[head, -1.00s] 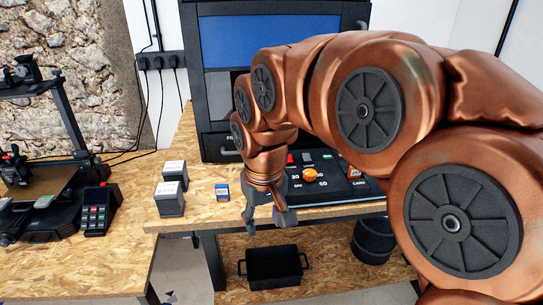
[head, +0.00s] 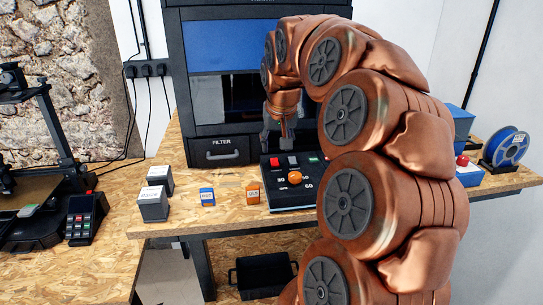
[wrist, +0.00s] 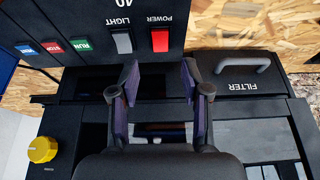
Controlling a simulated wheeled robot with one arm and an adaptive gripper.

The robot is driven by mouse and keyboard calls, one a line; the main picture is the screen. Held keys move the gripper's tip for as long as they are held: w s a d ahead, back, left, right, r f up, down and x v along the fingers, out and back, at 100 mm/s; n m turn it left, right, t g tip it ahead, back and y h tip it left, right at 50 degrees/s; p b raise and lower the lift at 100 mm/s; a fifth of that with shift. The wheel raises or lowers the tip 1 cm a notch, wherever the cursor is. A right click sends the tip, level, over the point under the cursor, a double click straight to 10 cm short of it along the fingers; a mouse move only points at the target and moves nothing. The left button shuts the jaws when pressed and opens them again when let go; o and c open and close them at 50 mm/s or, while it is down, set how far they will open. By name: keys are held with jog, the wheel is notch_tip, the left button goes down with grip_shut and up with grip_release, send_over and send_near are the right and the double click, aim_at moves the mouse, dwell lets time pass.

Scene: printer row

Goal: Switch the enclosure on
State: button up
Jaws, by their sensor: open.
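The enclosure (head: 172,60) is a tall black cabinet with a blue upper panel and a FILTER drawer (head: 218,150). In front of it lies a black control panel (head: 290,195) with an orange knob (head: 295,178). In the wrist view its red POWER switch (wrist: 160,40) and grey LIGHT switch (wrist: 122,41) show, with a green RUN button (wrist: 82,44) beside them. The red switch also shows in the head view (head: 274,162). My gripper (wrist: 160,82) is open and empty, over the panel's far edge by the POWER and LIGHT switches. I see no contact with either switch.
Grey blocks (head: 153,206), a blue block (head: 207,196) and an orange block (head: 252,193) stand left of the panel. A yellow knob (wrist: 42,150) is on the enclosure side. A black crate (head: 262,276) sits below; a blue spool (head: 507,147) stands right.

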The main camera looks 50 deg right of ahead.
aim_at(274, 160)
jog(key=shift+p+x, duration=0.45)
jog(key=shift+x, duration=2.25)
jog(key=shift+a, duration=0.1)
grip_shut()
